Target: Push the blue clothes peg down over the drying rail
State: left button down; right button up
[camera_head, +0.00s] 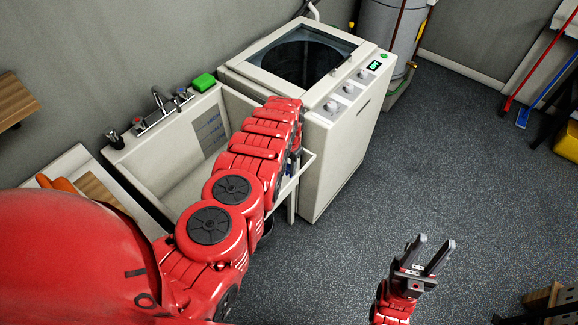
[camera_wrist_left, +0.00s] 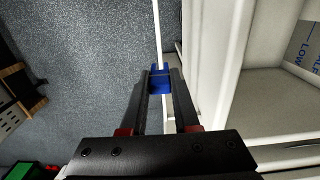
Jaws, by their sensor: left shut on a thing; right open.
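The blue clothes peg (camera_wrist_left: 160,83) is held between the fingertips of my left gripper (camera_wrist_left: 160,78). The white drying rail (camera_wrist_left: 157,35) runs down from the top of the left wrist view and meets the peg's far end. I cannot tell whether the peg is around the rail or only against it. In the head view the rail (camera_head: 301,172) sticks out in front of the sink, and my left arm hides the peg and most of that gripper. My right gripper (camera_head: 425,252) is open and empty above the floor.
A white top-loading washing machine (camera_head: 335,160) stands right behind the rail. A sink (camera_head: 150,165) with a tap and a green sponge (camera_head: 203,82) is to the left.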

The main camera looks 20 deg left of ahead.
aim_at(289, 183)
pick_arm(q)
jog(key=shift+f+b, duration=0.55)
jog(key=shift+f, duration=0.4)
jog(key=shift+f+b, duration=2.2)
jog(key=shift+f, duration=0.35)
jog(key=c, duration=0.6)
grip_release()
jog(key=shift+r, duration=0.15)
